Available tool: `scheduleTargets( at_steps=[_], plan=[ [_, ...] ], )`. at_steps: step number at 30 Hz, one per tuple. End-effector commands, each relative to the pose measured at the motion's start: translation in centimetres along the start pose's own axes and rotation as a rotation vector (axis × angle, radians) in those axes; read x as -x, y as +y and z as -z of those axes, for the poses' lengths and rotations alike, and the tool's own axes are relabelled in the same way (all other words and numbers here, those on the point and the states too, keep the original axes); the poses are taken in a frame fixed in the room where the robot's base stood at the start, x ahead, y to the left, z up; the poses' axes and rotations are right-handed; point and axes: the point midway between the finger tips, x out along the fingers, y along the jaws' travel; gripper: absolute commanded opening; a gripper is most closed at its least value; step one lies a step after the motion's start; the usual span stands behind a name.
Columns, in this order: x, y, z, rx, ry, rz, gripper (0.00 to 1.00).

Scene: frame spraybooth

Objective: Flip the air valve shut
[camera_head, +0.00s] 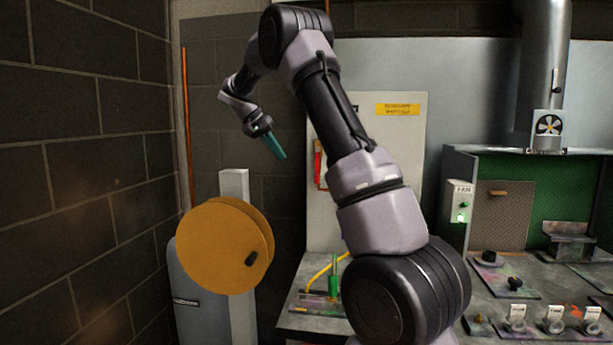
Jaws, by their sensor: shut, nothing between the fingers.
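My gripper (275,147) hangs at upper middle-left with its teal fingers shut and empty, pointing down to the right. A red upright piece (318,162) on the pale panel (407,150) looks like the air valve's lever. It stands just right of my fingertips in the picture, with a visible gap between them. My arm hides part of the panel beside it, and the valve body cannot be made out clearly.
A large orange reel (224,246) with a black handle stands below my gripper. A yellow hose (322,270) and a green upright tool (333,283) are on the bench. A spray booth (558,190) is at right. A block wall (75,180) bounds the left.

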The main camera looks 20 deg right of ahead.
Motion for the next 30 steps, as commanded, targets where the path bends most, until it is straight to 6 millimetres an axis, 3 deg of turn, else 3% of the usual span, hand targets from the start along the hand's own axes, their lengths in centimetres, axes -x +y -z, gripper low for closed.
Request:
scheduleTargets(
  at_steps=[10, 14, 28, 30],
  plan=[
    [-0.2, 0.0, 0.0, 0.0, 0.0, -0.002, 0.0],
    [-1.2, 0.0, 0.0, 0.002, -0.001, -0.003, 0.0],
    [-10.5, 0.1, 0.0, 0.001, -0.003, -0.002, 0.0],
    [-10.8, 1.4, 0.1, -0.002, -0.001, -0.001, 0.0]
  ],
)
